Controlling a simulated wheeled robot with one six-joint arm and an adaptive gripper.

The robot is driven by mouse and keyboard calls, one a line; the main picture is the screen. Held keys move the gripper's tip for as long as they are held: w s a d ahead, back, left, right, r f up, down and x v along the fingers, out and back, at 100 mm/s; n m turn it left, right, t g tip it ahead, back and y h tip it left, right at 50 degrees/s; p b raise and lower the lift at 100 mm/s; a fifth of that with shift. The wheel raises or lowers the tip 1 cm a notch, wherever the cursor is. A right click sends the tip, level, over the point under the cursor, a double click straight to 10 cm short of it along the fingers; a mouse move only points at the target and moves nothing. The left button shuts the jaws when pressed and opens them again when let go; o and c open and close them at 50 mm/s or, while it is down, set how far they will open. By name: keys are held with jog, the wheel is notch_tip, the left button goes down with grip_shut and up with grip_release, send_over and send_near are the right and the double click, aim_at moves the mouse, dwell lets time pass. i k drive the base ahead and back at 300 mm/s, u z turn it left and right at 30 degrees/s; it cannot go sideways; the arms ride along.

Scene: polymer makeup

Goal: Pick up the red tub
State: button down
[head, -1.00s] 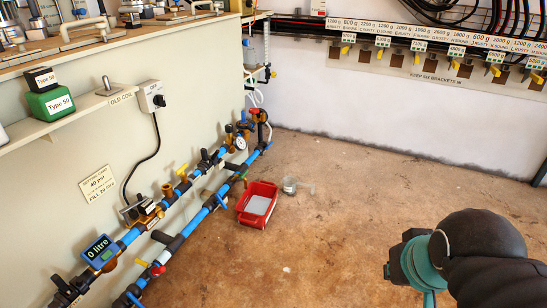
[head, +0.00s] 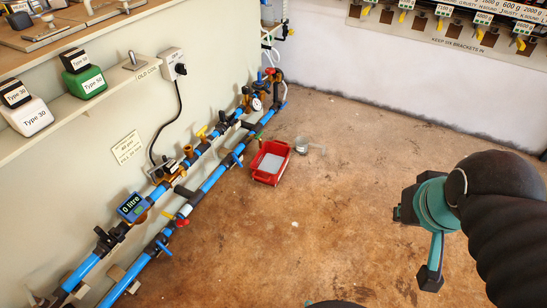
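The red tub (head: 270,179) sits upright on the brown floor, close to the blue pipes along the left wall. Its inside looks pale, as if it holds something whitish. My gripper (head: 415,245) is at the right of the head view, well to the right of the tub and apart from it. A dark fingertip points down at its lower end. The fingers are seen from the side, so their gap is not clear. Nothing shows held in it.
A small clear cup or jug (head: 301,145) stands on the floor just behind the tub. Blue pipes (head: 215,176) with valves and gauges run along the left wall. A shelf (head: 70,108) holds labelled containers. The floor (head: 300,240) in front of the tub is mostly clear.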

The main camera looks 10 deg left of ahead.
aim_at(268, 166)
jog(key=z, duration=1.1)
jog(key=i, duration=1.05)
jog(key=u, duration=3.4)
